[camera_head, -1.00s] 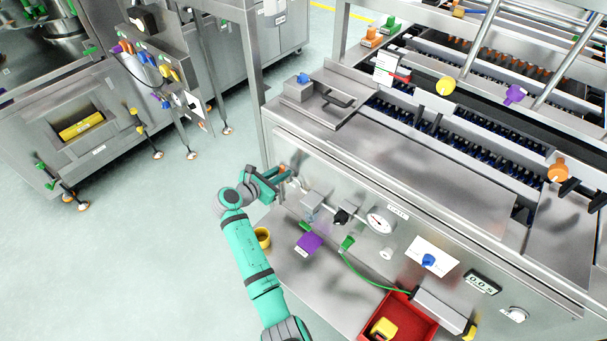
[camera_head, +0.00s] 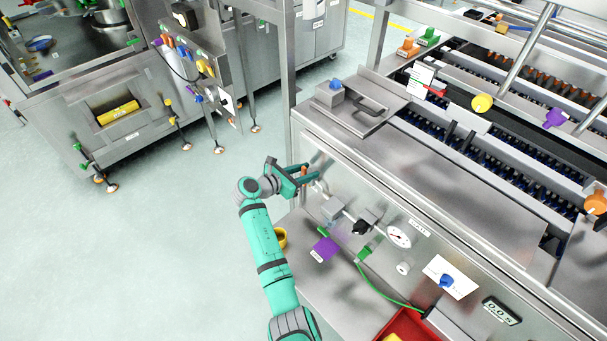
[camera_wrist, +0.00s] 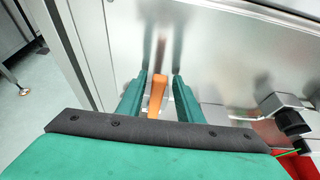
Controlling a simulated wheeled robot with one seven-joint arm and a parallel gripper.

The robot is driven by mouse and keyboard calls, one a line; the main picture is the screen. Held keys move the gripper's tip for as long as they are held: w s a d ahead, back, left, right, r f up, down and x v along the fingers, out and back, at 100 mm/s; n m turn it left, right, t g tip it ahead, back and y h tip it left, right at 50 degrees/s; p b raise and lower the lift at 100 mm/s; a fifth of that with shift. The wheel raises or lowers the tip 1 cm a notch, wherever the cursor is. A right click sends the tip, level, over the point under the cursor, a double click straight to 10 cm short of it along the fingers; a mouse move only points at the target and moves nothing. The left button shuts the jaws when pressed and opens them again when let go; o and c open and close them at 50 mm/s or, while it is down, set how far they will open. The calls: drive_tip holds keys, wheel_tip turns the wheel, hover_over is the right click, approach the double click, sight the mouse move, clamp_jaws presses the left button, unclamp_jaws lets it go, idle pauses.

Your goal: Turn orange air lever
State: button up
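The orange air lever (camera_wrist: 156,92) is on the front panel of the steel machine. In the wrist view it stands upright between the two fingers of my gripper (camera_wrist: 160,88), with a visible gap on each side. My gripper is open around the lever and does not appear to touch it. In the head view my gripper (camera_head: 303,174) is at the left end of the machine's front panel, and a little orange of the lever (camera_head: 304,169) shows by the fingertips.
Right of the lever are a grey block fitting (camera_head: 332,208), a black knob (camera_head: 361,227) and a pressure gauge (camera_head: 398,235). Below are a purple block (camera_head: 325,249), a yellow cup (camera_head: 280,238) and a red bin (camera_head: 408,326). Floor on the left is open.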

drive_tip(key=shift+s+a+f, duration=0.15)
drive_tip(key=shift+a+f, duration=0.1)
drive_tip(key=shift+a, duration=0.15)
drive_tip(key=shift+s+a+r, duration=0.15)
drive_tip(key=shift+s+a, duration=0.15)
drive_tip(key=shift+a, duration=0.1)
drive_tip(key=v, duration=0.9)
drive_tip(key=shift+s+r, duration=0.25)
drive_tip(key=shift+s, duration=0.05)
drive_tip(key=shift+a, duration=0.1)
drive_tip(key=shift+f, duration=0.1)
